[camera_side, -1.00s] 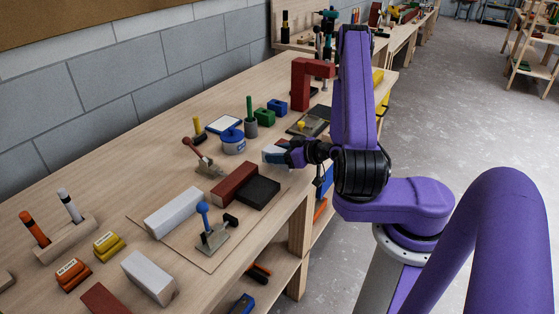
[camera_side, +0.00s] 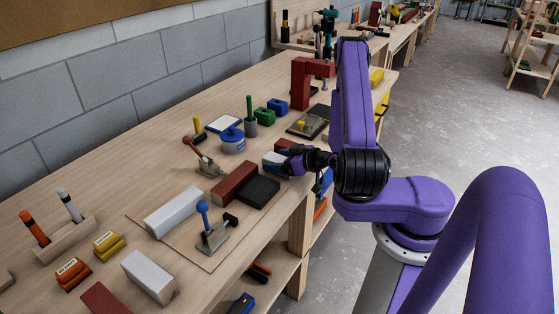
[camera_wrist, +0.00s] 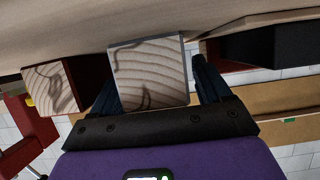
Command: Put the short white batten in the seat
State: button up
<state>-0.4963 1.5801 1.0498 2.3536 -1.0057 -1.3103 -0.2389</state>
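In the side view my gripper (camera_side: 279,160) reaches over the bench from the right, its dark fingers at a pale, white-sided batten (camera_side: 269,158). In the wrist view the batten's bare end grain (camera_wrist: 150,72) and a thin white side show. One finger of my gripper (camera_wrist: 156,88) lies along each side of it, and the gripper appears closed on it. A longer white batten (camera_side: 173,212) and a red batten (camera_side: 234,183) lie roughly in line on a thin board (camera_side: 150,240), with a gap between them. I cannot tell for certain which spot is the seat.
A black block (camera_side: 258,192) lies against the red batten. A blue-handled clamp (camera_side: 211,231) and a red-handled clamp (camera_side: 205,165) stand either side of the row. Another white batten (camera_side: 149,277) lies in front. A blue round tin (camera_side: 232,141) stands behind.

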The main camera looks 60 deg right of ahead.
jog(key=v, duration=0.7)
jog(key=shift+s+r, duration=0.15)
jog(key=shift+s, duration=0.1)
dwell(0.4)
